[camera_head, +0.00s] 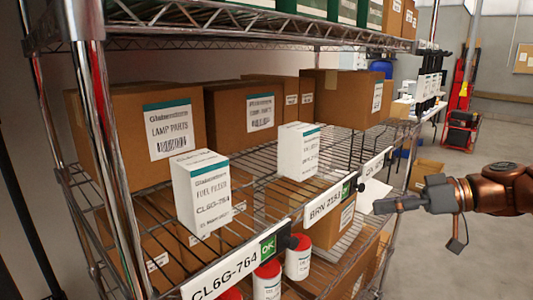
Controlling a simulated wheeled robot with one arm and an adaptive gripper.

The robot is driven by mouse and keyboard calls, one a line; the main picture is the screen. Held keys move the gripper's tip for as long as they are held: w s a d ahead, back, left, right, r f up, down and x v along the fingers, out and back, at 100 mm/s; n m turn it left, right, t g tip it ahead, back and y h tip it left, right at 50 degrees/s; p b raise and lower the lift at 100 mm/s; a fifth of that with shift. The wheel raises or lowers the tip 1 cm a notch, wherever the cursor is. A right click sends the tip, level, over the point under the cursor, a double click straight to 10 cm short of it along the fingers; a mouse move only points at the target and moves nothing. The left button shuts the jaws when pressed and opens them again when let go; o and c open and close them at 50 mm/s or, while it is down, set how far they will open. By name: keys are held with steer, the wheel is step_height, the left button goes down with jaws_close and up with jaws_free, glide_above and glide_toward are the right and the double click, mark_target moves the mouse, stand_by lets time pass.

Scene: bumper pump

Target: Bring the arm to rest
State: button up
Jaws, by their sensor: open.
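My arm (500,189) reaches in from the right edge of the view. My gripper (425,212) is open and empty, in front of the right part of the wire shelf rack. One finger points left toward the shelf's front edge and another part hangs down. I cannot tell how far the gripper is from the rack.
The wire shelf (262,190) holds two white fuel filter boxes (202,195) (298,151) and brown cartons (150,130) behind. Red-capped white containers (298,260) stand below. A chrome post (95,110) rises at left. Open floor (480,270) lies right.

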steer(key=s+a+f+m+g+h+p, duration=0.1)
steer(key=s+a+f+g+h, duration=0.25)
steer(key=s+a, duration=0.35)
steer(key=s+a+f+m+g+h+p, duration=0.1)
steer(key=s+a+f+m+g+h, duration=0.1)
steer(key=s+a+f, duration=0.35)
steer(key=s+d+f+m+h+p, duration=0.1)
steer(key=s+d+f+m+h, duration=0.2)
steer(key=s, duration=0.5)
steer(key=s+d+f+m+g+h+p, duration=0.1)
steer(key=s+d+f+m+h, duration=0.2)
steer(key=s, duration=0.6)
step_height(320, 180, down, 2)
steer(key=shift+h, duration=0.85)
